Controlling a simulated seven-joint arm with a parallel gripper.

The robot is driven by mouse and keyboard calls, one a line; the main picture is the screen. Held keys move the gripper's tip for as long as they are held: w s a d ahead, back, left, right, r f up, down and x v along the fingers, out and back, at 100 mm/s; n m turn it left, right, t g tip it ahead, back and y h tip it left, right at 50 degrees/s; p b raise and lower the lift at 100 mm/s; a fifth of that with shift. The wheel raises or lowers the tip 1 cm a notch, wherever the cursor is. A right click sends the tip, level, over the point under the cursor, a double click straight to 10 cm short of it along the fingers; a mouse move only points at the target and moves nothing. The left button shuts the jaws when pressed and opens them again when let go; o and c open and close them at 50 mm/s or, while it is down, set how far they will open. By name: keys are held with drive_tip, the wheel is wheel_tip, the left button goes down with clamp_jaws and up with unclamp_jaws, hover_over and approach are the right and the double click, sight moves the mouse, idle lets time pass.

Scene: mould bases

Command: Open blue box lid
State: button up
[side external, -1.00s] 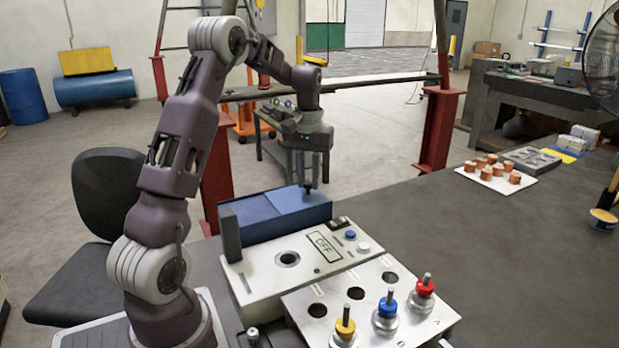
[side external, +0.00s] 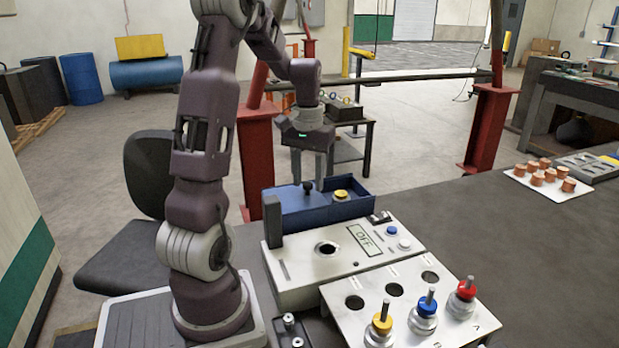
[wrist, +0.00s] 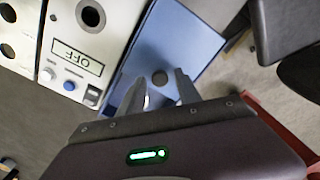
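The blue box (side external: 345,209) stands behind the white control panel. Its blue lid (side external: 285,203) sits over the left part of the box and carries a dark knob (side external: 308,187). The right part is uncovered, and a yellow-topped round part (side external: 341,195) shows inside. My gripper (side external: 308,178) points down over the lid, its fingers apart with the knob between or just below them; contact cannot be told.
The control panel (side external: 310,265) with an "OFF" display is just in front of the box. A holed block (side external: 385,275) holds yellow, blue and red-topped plugs. A dark upright block (side external: 272,220) stands at the box's left end. The bench at right is mostly clear.

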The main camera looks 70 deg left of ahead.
sight(308, 184)
wheel_tip(308, 184, up, 7)
drive_tip(key=shift+r, duration=0.1)
idle(0.5)
drive_tip(key=shift+d, duration=0.1)
